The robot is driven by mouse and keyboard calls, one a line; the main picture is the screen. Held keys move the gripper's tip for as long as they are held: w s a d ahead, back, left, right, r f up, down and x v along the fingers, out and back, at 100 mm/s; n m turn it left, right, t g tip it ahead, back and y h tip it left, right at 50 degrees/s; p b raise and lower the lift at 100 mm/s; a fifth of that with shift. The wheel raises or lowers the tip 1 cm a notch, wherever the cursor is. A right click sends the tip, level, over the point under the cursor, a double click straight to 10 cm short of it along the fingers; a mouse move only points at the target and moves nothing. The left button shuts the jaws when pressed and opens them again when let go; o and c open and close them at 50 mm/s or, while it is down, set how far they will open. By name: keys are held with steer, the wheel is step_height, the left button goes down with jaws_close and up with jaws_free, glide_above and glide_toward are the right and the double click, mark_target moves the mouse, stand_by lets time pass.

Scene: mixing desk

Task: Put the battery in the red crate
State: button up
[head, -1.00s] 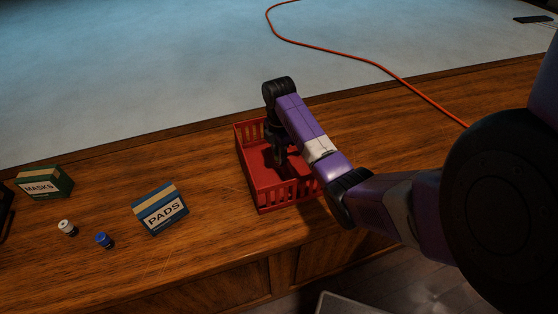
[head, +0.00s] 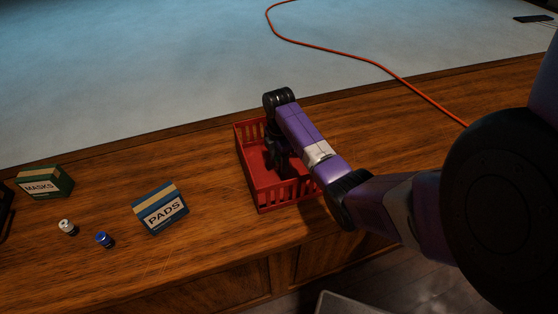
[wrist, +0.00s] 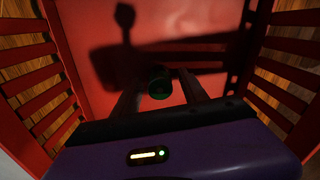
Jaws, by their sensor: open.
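The red crate (head: 258,187) stands on the wooden desk in the head view. My gripper (head: 279,163) points down inside it, partly hidden by my own arm. In the wrist view the slatted crate walls (wrist: 52,77) rise on both sides, with the red floor ahead. My gripper (wrist: 160,77) is open, one finger on each side of a dark green, round-ended thing that looks like the battery (wrist: 160,88). It lies between the fingers, low over or on the crate floor; I cannot tell which. The battery is hidden in the head view.
An orange cable (head: 385,68) runs behind. Desk around the crate is clear.

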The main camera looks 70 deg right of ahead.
mark_target(279, 158)
step_height(279, 158, up, 12)
steer(key=p, duration=0.1)
steer(key=shift+r, duration=0.2)
stand_by(0.8)
